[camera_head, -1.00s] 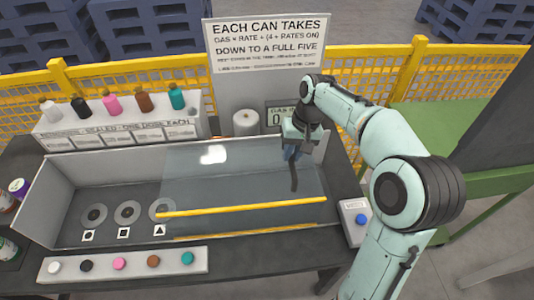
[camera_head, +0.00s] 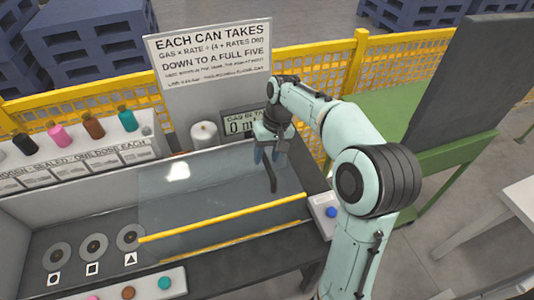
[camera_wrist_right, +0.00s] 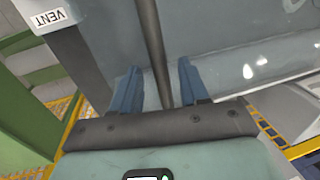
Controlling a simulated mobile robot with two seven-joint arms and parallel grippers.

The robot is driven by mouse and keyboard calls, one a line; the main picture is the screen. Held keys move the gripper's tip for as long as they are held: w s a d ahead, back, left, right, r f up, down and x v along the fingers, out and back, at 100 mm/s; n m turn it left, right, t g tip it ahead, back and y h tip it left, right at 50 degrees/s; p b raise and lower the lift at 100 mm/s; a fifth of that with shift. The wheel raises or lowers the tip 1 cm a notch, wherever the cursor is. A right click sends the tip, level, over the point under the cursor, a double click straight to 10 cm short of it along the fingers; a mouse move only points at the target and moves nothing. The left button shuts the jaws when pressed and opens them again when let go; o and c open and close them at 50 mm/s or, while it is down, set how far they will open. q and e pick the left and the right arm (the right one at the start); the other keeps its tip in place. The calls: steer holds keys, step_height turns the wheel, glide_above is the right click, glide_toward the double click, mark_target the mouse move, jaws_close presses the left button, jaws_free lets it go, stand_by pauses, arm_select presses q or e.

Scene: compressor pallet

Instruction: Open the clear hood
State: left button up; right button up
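The clear hood (camera_head: 205,205) is a see-through panel over the right part of the grey trough, with a yellow bar (camera_head: 225,217) along its front edge. It lies down over the trough. My right gripper (camera_head: 265,160) is above the hood's right part, pointing down. In the right wrist view its two blue fingers (camera_wrist_right: 158,85) stand apart. A dark rod (camera_wrist_right: 153,40) runs between them with gaps at both sides. The rod also shows below the gripper in the head view (camera_head: 272,183); I cannot tell what it is fixed to. My left gripper is not in view.
A box with a blue button (camera_head: 331,212) stands at the trough's right end, labelled VENT in the wrist view (camera_wrist_right: 48,18). A white roll (camera_head: 204,135) and a gas display (camera_head: 240,124) are behind. Discs (camera_head: 94,247) lie in the open left part. A green table (camera_head: 400,140) stands right.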

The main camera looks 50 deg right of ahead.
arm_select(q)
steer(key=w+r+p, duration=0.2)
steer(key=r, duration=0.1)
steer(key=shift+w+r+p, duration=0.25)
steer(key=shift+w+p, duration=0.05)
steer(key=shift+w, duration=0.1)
arm_select(e)
step_height(320, 180, up, 13)
steer(key=s+d, duration=0.1)
steer(key=d, duration=0.1)
steer(key=shift+s, duration=0.2)
